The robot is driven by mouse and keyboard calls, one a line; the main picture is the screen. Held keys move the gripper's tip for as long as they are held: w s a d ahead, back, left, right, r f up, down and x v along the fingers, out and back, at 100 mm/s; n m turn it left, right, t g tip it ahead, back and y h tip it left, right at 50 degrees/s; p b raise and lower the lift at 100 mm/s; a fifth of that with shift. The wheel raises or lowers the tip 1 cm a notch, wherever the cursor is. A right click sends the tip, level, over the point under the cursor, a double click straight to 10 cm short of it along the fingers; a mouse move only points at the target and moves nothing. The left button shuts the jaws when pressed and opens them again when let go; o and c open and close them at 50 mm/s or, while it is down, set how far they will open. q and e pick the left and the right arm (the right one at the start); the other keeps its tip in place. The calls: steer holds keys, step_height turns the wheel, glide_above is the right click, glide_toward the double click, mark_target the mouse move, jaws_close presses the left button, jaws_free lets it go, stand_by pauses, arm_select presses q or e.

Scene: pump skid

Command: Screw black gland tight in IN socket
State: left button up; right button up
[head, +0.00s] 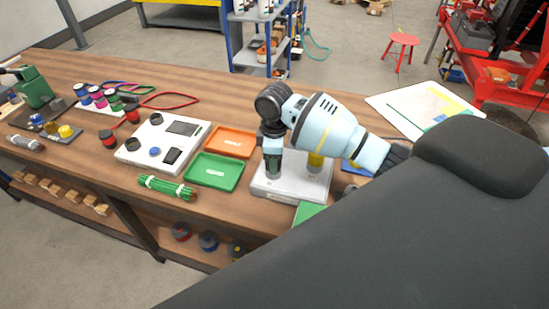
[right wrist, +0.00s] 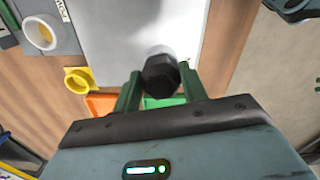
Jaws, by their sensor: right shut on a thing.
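My right gripper (head: 272,168) points down over the light grey plate (head: 259,189) at the bench's front right. In the right wrist view, its two dark green fingers (right wrist: 160,88) are shut on the black hexagonal gland (right wrist: 160,72), one on each side. A pale surface (right wrist: 130,35) lies beyond the gland. The gland's lower end is hidden, so I cannot tell whether it sits in a socket. I cannot make out the IN marking. My left gripper is not in view.
A green tray (head: 214,172) and an orange tray (head: 231,142) lie left of the plate. Further left are a white box with knobs (head: 130,157) and a green bundle (head: 167,187). A yellow ring-shaped part (right wrist: 78,80) and a grey block with a white ring (right wrist: 42,34) are near the gripper.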

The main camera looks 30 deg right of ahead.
steer(key=shift+m, duration=0.3)
steer(key=o, duration=1)
steer(key=shift+w, duration=0.1)
steer(key=shift+o, duration=0.2)
step_height(320, 180, up, 2)
steer(key=shift+r, duration=0.2)
step_height(320, 180, up, 4)
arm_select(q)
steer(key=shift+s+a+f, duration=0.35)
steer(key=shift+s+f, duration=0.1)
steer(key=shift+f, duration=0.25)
arm_select(e)
steer(key=shift+r, duration=0.7)
